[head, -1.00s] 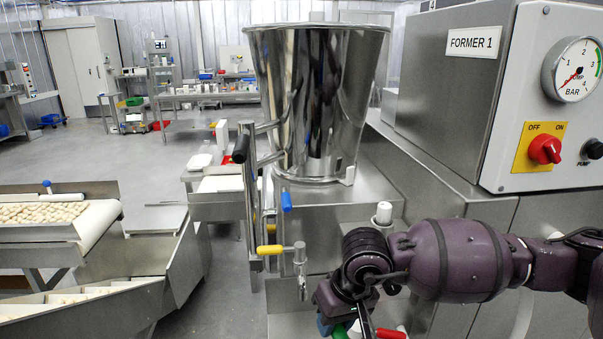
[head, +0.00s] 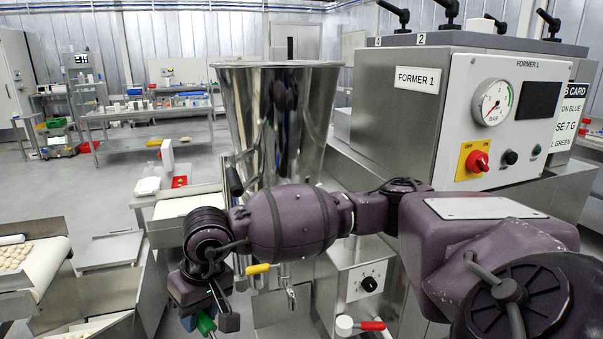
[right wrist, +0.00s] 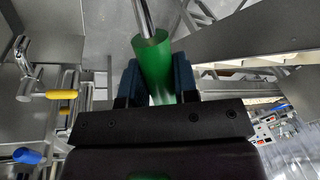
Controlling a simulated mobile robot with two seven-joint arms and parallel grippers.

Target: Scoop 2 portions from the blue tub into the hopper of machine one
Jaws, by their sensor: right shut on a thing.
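My right gripper (head: 213,315) is low in the head view, left of and below the hopper. It is shut on a green handle (head: 206,324). In the right wrist view, the green handle (right wrist: 155,66) sits between the blue finger pads, with a metal rod running from it out of the frame. The scoop's bowl is not visible. The hopper (head: 235,105) is a tall steel cone on the machine labelled FORMER 1 (head: 390,110); my right arm crosses in front of its lower part. The blue tub and my left gripper are not in view.
A yellow-handled tap (head: 258,269) is close to the right of my gripper. A red-handled valve (head: 370,326) is low on the machine. A conveyor with filled pasta (head: 40,262) is at the left. Open floor and benches (head: 150,110) lie behind.

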